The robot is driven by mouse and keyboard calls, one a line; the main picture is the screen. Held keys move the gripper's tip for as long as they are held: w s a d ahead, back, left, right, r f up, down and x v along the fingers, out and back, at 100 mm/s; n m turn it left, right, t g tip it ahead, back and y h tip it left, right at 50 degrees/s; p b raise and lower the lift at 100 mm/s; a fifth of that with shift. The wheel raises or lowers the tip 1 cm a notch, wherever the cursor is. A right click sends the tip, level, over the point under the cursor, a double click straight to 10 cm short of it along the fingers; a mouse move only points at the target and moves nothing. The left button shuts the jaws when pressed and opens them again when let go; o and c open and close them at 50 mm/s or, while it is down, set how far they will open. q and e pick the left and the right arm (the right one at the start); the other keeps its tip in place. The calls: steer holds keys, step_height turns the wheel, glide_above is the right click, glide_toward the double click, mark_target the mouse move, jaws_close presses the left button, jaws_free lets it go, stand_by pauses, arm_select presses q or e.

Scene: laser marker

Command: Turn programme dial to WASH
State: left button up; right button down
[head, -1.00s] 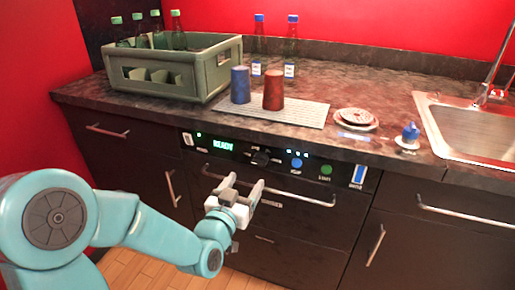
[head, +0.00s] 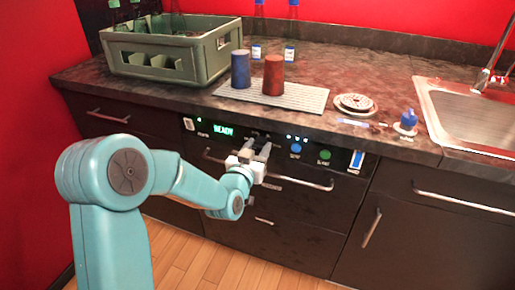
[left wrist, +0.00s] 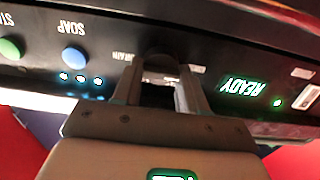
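The programme dial (left wrist: 160,60) is a dark round knob on the black front panel, between the green READY display (head: 224,130) and the blue SOAP button (head: 295,148). In the left wrist view the panel appears upside down. My left gripper (left wrist: 158,82) is at the dial, one finger on each side, and the fingers appear closed against it. In the head view the left gripper (head: 257,151) hides most of the dial. A DRAIN label (left wrist: 122,57) shows beside it; the other dial labels, including WASH, cannot be read. My right gripper is out of view.
A green START button (head: 324,154) is right of SOAP. A handle bar (head: 300,183) runs just below the panel. The counter above holds a green crate (head: 175,55), blue and red cups (head: 273,75) on a ribbed mat, and a sink (head: 470,115).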

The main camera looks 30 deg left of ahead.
arm_select(q)
steer(key=c, duration=0.4)
steer(key=m+b, duration=0.2)
steer(key=shift+f+b, duration=0.2)
steer(key=shift+b, duration=0.15)
steer(key=m+b, duration=0.2)
steer(key=shift+d+m, duration=0.1)
steer(key=shift+m, duration=0.3)
steer(key=m+b, duration=0.2)
steer(key=m, duration=0.1)
steer(key=shift+m, duration=0.3)
steer(key=shift+d+r+m+b, duration=0.1)
steer(key=shift+m+b, duration=0.45)
steer(key=shift+m, duration=1.35)
